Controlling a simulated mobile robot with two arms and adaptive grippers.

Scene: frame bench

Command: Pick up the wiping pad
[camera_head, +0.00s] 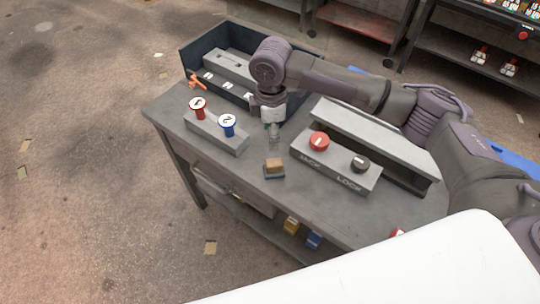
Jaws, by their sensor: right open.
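The wiping pad appears to be the small block with a tan top and a dark base (274,168), lying on the grey bench (235,178) near its front edge. My right gripper (273,138) is open and points down over the bench, a little behind the pad in the picture. Nothing shows between its fingers, and it looks apart from the pad. The fingertips are small and partly blurred. My left gripper is not in view.
A grey block with red and blue numbered knobs (216,132) stands left of the gripper. A box with red and black buttons, marked LOCK (335,164), stands right of the pad. A dark open bin (190,62) sits behind. Bench around the pad is clear.

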